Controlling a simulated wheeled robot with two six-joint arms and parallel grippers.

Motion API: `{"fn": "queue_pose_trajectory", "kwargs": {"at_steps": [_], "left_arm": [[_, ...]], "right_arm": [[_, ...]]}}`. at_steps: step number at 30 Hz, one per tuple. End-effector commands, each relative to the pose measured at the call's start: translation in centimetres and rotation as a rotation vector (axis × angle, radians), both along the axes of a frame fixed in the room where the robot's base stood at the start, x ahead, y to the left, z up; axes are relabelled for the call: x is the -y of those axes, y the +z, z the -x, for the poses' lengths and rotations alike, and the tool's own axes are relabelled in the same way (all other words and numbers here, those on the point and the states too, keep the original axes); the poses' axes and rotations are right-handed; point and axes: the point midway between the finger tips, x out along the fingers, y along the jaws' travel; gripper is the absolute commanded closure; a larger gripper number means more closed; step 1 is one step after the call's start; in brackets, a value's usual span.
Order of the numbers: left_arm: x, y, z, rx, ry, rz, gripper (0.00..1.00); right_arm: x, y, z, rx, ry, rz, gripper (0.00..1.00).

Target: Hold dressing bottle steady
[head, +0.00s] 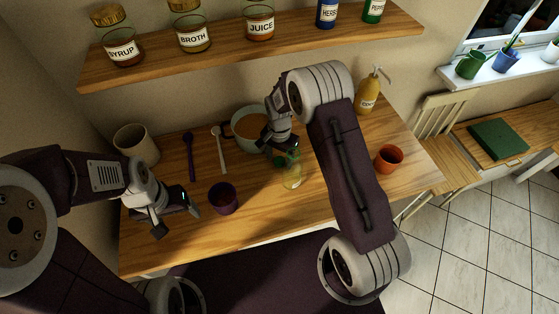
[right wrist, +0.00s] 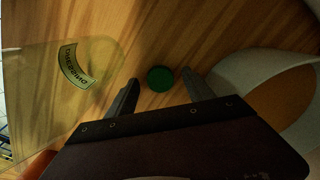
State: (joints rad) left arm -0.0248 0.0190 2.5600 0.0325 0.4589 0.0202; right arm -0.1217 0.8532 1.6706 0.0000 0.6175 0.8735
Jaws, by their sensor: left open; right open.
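The dressing bottle (head: 292,178) is clear glass with pale yellow contents and stands near the middle of the counter in the head view. In the right wrist view the labelled glass (right wrist: 75,65) is at the left, outside the fingers. My right gripper (head: 283,152) is open, close by the bottle's top, and partly hides it. A round green cap (right wrist: 160,78) shows between its open fingertips (right wrist: 162,84); I cannot tell whether it sits on the bottle. My left gripper (head: 177,217) is open and empty, left of a purple cup (head: 223,199).
A bowl of soup (head: 240,118) stands behind the right gripper. A white spoon (head: 221,150), a purple spoon (head: 190,160) and a beige crock (head: 136,145) are at the back left. A yellow pump bottle (head: 367,95) and an orange cup (head: 389,158) are at the right. A jar shelf (head: 290,38) hangs above.

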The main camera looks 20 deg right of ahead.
Motion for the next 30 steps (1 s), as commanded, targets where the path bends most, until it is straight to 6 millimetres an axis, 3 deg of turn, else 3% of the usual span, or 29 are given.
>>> {"fn": "queue_pose_trajectory", "kwargs": {"at_steps": [2,8,9,20,28,30], "left_arm": [[0.0,0.0,0.0,0.0,0.0,0.0,0.21],[0.0,0.0,0.0,0.0,0.0,0.0,0.21],[0.0,0.0,0.0,0.0,0.0,0.0,0.21],[0.0,-0.1,0.0,0.0,0.0,0.0,0.21],[0.0,-1.0,0.0,0.0,0.0,0.0,0.21],[0.0,-1.3,0.0,0.0,0.0,0.0,0.21]], "right_arm": [[0.0,0.0,0.0,0.0,0.0,0.0,0.42],[0.0,0.0,0.0,0.0,0.0,0.0,0.97],[0.0,0.0,0.0,0.0,0.0,0.0,1.0],[0.0,0.3,0.0,0.001,0.0,0.0,1.0],[0.0,4.1,-0.1,0.006,0.0,0.0,1.0],[1.5,4.9,0.4,0.003,-0.006,0.0,1.0]]}}
